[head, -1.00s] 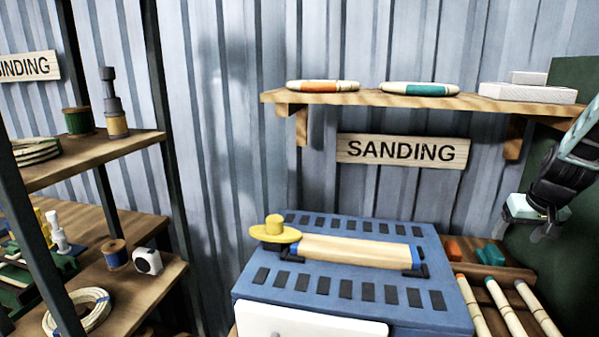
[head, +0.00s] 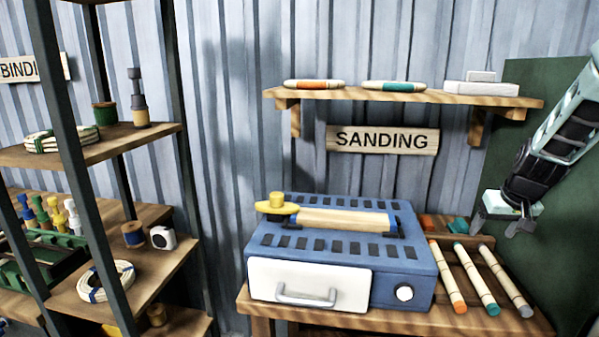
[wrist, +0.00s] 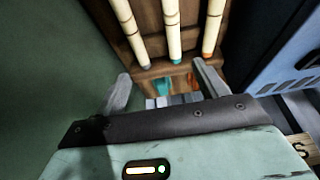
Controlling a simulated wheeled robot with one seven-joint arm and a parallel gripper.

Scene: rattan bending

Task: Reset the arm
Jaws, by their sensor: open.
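My gripper (head: 496,226) hangs at the right of the head view, in front of the dark green panel. In the wrist view my gripper (wrist: 161,78) has its two fingers spread apart, with nothing held between them. It is above the wooden rack (wrist: 146,72) and apart from it. The sticks, a grey-tipped one (wrist: 131,32), a teal-tipped one (wrist: 173,30) and an orange-tipped one (wrist: 213,25), lie in the rack. Small teal and orange blocks show beyond the fingers, partly hidden.
A blue sanding machine (head: 345,253) with a white drawer (head: 310,285) stands left of the gripper on a wooden bench (head: 400,322). A wall shelf (head: 400,95) holds two rings and white blocks. A dark-framed rack (head: 110,145) is at left. The green panel (head: 540,90) is close behind the arm.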

